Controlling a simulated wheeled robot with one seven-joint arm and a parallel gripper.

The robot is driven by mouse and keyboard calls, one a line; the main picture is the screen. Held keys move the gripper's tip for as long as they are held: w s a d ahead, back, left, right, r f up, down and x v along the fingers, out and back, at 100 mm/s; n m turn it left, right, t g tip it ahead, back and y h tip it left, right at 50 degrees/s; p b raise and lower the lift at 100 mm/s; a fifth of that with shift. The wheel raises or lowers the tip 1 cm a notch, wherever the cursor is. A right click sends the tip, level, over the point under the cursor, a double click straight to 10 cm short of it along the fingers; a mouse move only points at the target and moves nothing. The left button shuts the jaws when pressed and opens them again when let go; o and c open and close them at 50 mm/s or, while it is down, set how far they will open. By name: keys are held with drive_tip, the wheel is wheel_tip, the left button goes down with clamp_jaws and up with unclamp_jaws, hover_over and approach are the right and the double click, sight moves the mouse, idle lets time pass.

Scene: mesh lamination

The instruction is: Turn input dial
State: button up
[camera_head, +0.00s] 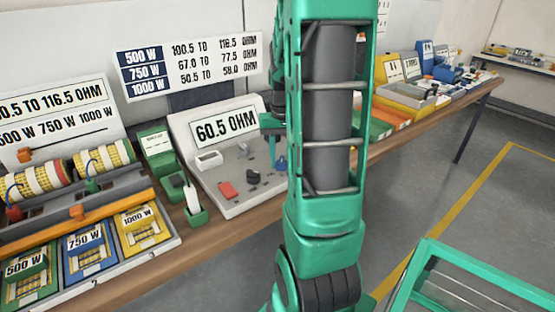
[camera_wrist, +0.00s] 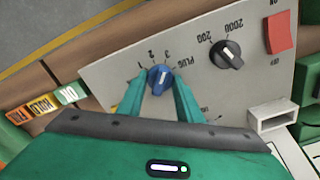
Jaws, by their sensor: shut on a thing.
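The grey meter panel (camera_head: 240,200) stands on the bench in the head view, its display (camera_head: 224,128) reading 60.5 OHM. In the wrist view a blue dial (camera_wrist: 160,79) with a white pointer line sits on this panel (camera_wrist: 110,75), with marks 1, 2 and 3 around it. My gripper (camera_wrist: 161,84) has one finger on each side of the blue dial and is shut on it. The pointer's exact mark is hard to tell. In the head view my arm covers much of the gripper. A black dial (camera_wrist: 228,55) marked 200 and 2000 is beside it.
A red switch (camera_wrist: 279,31) marked ON and OFF and a pale open box (camera_wrist: 271,117) are on the panel. In the head view, a green holder (camera_head: 195,212) and coloured wattage trays (camera_head: 90,250) stand left; a yellow bin (camera_head: 405,97) stands farther right.

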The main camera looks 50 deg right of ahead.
drive_tip(key=o, duration=1)
drive_tip(key=shift+w+a, duration=0.1)
drive_tip(key=shift+a, duration=0.15)
drive_tip(key=shift+o, duration=0.2)
drive_tip(key=shift+d, duration=0.1)
wheel_tip(320, 180, up, 11)
drive_tip(key=shift+f, duration=0.15)
drive_tip(key=s+a+f+n, duration=0.1)
drive_tip(key=s+a+f, duration=0.1)
drive_tip(key=s+a, duration=0.5)
drive_tip(key=s+a+f+n, duration=0.1)
drive_tip(key=s+a+f, duration=0.2)
drive_tip(key=s+a, duration=0.4)
drive_tip(key=a, duration=0.2)
drive_tip(key=shift+a+f, duration=0.3)
drive_tip(key=shift+a, duration=0.1)
drive_tip(key=shift+s, duration=0.1)
